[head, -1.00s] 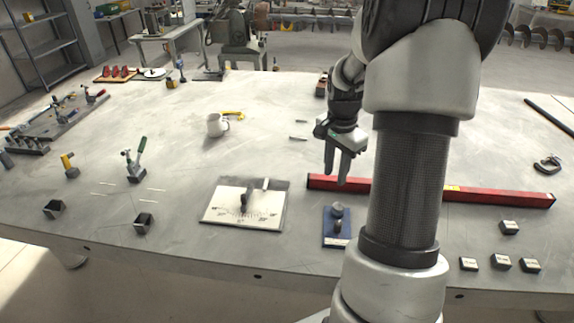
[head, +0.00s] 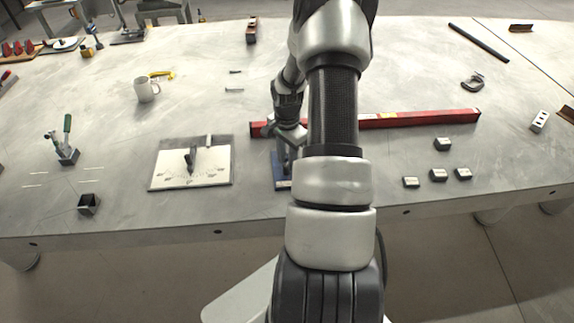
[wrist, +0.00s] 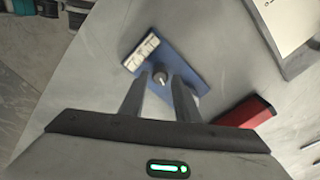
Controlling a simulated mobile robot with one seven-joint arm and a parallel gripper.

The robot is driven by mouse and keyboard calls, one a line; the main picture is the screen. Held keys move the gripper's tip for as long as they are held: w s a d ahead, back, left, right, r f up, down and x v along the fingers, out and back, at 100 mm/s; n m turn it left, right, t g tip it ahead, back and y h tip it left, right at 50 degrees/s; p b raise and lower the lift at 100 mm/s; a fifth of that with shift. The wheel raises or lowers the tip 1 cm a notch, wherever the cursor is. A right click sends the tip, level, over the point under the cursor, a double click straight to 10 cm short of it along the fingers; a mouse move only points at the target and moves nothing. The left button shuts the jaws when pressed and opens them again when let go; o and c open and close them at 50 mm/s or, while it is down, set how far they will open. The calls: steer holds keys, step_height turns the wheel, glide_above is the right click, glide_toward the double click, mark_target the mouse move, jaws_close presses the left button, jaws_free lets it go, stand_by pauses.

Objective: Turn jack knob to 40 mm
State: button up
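The jack's blue base (head: 281,182) lies near the table's front edge, mostly hidden behind my arm in the head view. In the wrist view the blue base (wrist: 181,59) shows with a white label (wrist: 140,52) on one end; its marks are too blurred to read. The round grey jack knob (wrist: 160,77) shows between the tips of my gripper (wrist: 160,82). The fingers are apart, one on each side of the knob. I cannot tell whether they touch it. My gripper also shows in the head view (head: 287,155), over the base.
A red bar (head: 420,118) lies just behind the base and also shows near the right finger (wrist: 245,112). A white dial board (head: 212,174) with a lever is to the left. Small dark blocks (head: 438,175) lie to the right. A mug (head: 146,89) stands farther back.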

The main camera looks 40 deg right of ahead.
mark_target(286, 164)
steer(key=shift+f, duration=1.6)
jaws_close()
steer(key=shift+n, duration=0.4)
steer(key=n+b, duration=0.2)
steer(key=n, duration=0.2)
steer(key=shift+w+n, duration=0.1)
steer(key=shift+n, duration=0.3)
steer(key=n+b, duration=0.1)
steer(key=n, duration=1.1)
steer(key=shift+n, duration=0.3)
steer(key=n, duration=0.5)
steer(key=shift+a, duration=0.1)
steer(key=shift+n+p, duration=0.3)
